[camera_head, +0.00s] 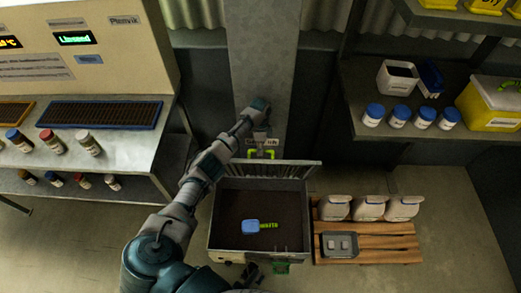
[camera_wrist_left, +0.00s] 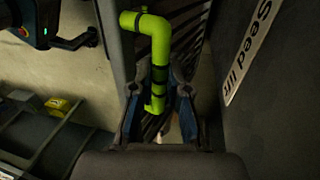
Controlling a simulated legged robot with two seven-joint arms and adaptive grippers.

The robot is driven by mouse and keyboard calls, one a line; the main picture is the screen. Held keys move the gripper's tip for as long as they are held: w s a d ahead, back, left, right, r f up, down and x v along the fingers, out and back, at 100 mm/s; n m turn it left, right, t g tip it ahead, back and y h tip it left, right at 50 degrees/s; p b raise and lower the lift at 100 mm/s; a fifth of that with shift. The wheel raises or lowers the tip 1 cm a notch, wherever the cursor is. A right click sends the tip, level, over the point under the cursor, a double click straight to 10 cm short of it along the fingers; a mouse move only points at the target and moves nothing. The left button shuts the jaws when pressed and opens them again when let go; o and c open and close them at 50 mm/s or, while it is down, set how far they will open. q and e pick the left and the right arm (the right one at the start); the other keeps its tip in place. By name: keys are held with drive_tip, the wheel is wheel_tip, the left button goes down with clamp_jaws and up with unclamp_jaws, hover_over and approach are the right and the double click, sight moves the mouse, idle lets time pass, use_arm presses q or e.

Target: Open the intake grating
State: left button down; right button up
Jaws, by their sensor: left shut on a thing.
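The intake grating (camera_head: 300,170) is a barred panel raised along the back edge of a grey metal bin (camera_head: 213,215). A lime-green handle (camera_head: 262,154) shows at its top. In the left wrist view the bent green handle (camera_wrist_left: 160,50) stands between my fingers, with dark bars behind it. My left gripper (camera_head: 262,142) is shut on the handle; it also shows in the left wrist view (camera_wrist_left: 160,95). The bin's interior is dark, with a blue object with a green handle (camera_head: 250,227) inside. A dark shape at the bin's front may be my right gripper, but its jaws are unclear.
A grey column marked Seed lift (camera_head: 262,60) rises behind the bin. A bench with jars (camera_head: 87,142) stands left. A pallet (camera_head: 370,250) with white jugs (camera_head: 369,208) is right of the bin. Shelves (camera_head: 460,120) hang at the upper right.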

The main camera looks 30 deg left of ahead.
use_arm(q)
drive_tip(key=shift+s+f, duration=0.2)
drive_tip(key=shift+f, duration=0.15)
drive_tip(key=c, duration=1.2)
unclamp_jaws()
drive_tip(key=shift+o, duration=0.3)
drive_tip(key=shift+w+a+f, duration=0.15)
drive_tip(key=shift+w+a, duration=0.05)
drive_tip(key=shift+w, duration=0.1)
drive_tip(key=shift+a+r, duration=0.15)
drive_tip(key=shift+r, duration=0.1)
drive_tip(key=v, duration=0.7)
drive_tip(key=shift+w, duration=0.15)
